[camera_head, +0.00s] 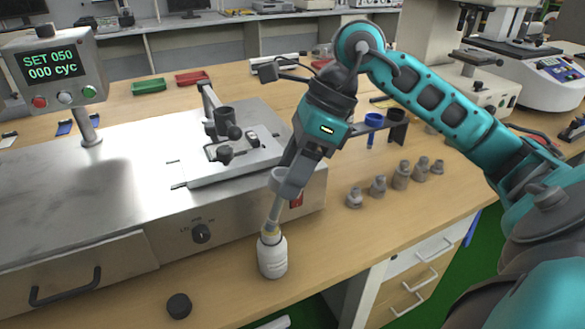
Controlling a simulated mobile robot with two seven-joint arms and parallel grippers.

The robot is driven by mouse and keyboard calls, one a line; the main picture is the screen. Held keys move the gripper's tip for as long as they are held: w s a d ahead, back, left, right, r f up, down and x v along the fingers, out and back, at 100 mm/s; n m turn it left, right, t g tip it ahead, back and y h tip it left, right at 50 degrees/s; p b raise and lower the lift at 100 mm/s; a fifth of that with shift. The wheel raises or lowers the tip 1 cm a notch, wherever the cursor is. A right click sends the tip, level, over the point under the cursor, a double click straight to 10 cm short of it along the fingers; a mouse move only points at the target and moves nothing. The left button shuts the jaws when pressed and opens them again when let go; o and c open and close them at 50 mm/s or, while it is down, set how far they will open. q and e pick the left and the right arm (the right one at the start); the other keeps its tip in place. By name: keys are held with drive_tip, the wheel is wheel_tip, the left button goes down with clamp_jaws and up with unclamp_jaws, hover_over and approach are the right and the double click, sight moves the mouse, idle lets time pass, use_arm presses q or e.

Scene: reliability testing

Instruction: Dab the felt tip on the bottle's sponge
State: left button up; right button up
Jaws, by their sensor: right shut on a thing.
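A small white bottle (272,258) stands upright on the bench at the front edge of the steel machine. Its neck has a pale yellowish top, which looks like the sponge (270,235). My right gripper (283,182) is shut on a slim grey felt-tip holder (274,213), which points down, slightly tilted. The holder's lower end is at the bottle's top. I cannot tell whether it touches or is just above the sponge. My left gripper is not in view.
A black cap (178,306) lies left of the bottle. The steel machine (100,210) with a display (55,70) reading "SET 050, 000 cyc" fills the left. Several grey weights (401,176) stand in a row on the right. The bench's front edge is close to the bottle.

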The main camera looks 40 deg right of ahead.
drive_tip(key=shift+f, duration=0.1)
idle(0.4)
drive_tip(key=shift+r+p, duration=2.85)
drive_tip(key=shift+r, duration=0.75)
